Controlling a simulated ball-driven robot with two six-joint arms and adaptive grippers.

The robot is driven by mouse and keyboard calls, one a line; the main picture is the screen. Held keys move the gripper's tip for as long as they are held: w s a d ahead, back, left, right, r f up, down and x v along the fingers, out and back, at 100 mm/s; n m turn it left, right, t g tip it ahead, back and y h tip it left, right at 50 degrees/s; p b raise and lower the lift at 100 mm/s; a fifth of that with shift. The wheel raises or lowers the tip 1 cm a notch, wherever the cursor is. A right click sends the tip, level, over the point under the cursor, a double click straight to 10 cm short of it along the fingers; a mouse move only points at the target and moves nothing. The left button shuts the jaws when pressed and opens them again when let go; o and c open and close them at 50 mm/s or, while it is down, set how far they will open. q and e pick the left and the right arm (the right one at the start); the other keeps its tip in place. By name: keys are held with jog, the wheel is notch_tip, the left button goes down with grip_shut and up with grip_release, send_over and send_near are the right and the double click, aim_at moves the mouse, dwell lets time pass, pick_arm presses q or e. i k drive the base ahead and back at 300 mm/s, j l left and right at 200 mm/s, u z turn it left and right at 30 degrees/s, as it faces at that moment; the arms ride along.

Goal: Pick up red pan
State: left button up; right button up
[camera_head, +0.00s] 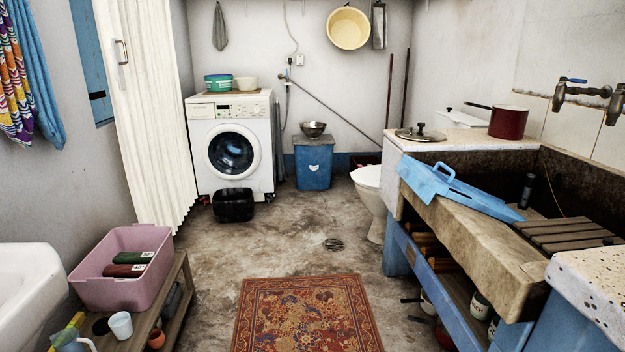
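The red pan (508,122) is a dark red, straight-sided pot. It stands upright on the pale stone counter (455,143) at the right, behind the stone trough. Its thin dark handle (478,105) points left. A round lid with a dark knob (420,132) lies on the same counter, left of and nearer than the pan. Neither of my grippers shows in the head view, and nothing hides the pan's near side.
The stone trough (480,232) with a blue washboard-like piece (455,190) lies before the pan. A toilet (370,195) stands left of the counter. A patterned rug (307,315) lies on open floor. A pink tub (122,268) is on a low bench at left.

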aim_at(507, 122)
jog(key=i+j, duration=0.15)
jog(key=i, duration=2.2)
jog(key=i+z, duration=0.4)
jog(key=i+j+z, duration=0.4)
jog(key=i, duration=0.15)
jog(key=i+j+z, duration=0.25)
jog(key=i+z, duration=0.15)
jog(key=i+j+z, duration=0.6)
jog(key=z, duration=0.2)
